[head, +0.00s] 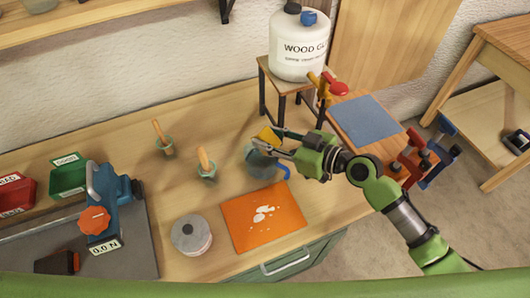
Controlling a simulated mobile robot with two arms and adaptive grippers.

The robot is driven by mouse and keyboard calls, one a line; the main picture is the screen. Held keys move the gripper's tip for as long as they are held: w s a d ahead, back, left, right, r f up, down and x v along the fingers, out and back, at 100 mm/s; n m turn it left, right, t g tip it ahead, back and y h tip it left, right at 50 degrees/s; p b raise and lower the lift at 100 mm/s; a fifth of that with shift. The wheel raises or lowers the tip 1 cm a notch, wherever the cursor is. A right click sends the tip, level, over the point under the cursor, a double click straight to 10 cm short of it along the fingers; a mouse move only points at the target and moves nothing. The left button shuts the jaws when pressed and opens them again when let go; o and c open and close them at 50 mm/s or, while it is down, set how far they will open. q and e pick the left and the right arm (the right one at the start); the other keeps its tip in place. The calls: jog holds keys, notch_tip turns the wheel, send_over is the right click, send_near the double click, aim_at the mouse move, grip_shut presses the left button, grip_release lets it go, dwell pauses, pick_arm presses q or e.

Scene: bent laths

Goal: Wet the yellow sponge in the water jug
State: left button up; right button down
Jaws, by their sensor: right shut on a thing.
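The yellow sponge (266,136) is between the fingers of my right gripper (268,144), which is shut on it. My right arm comes in from the lower right. The water jug (256,163) is a grey-teal vessel with a blue handle on its right, standing on the bench. The sponge shows at the jug's upper rim in the head view; I cannot tell whether it touches the jug or is over its opening. The gripper hides part of the jug's top. My left gripper is not in view.
An orange mat (240,232) with pale spots lies in front of the jug. Two small pots with wooden handles, one of them (206,173) close by, stand left. A white glue bottle (298,50) stands on a stool behind. A round tin (191,236) stands front left.

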aim_at(268, 136)
jog(key=shift+r+p, duration=1.35)
jog(key=shift+r, duration=0.75)
jog(key=shift+f, duration=0.1)
